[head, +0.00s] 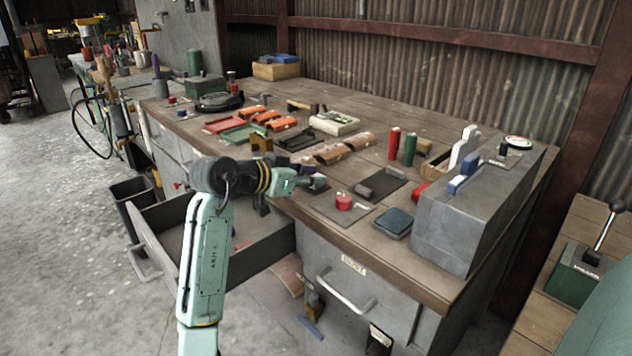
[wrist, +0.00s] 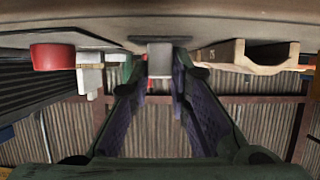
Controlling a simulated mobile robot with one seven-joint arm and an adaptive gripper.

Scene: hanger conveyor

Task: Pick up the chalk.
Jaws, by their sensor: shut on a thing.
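My gripper (head: 316,184) reaches in from the left, low over the front edge of the workbench. In the wrist view, my gripper's two purple-padded fingers (wrist: 161,78) close in on a small pale grey block, the chalk (wrist: 160,59). Its near end face shows between the fingertips, close to the bench top. The wrist picture shows the bench upside down, at the top. In the head view I cannot make out the chalk apart from the fingertips.
A red round piece (head: 344,201) sits on a dark mat just right of my gripper. A grey block (head: 363,191) and a dark blue-grey pad (head: 394,222) lie further right. A large grey metal box (head: 465,215) stands beyond. An open drawer (head: 262,256) is below my arm.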

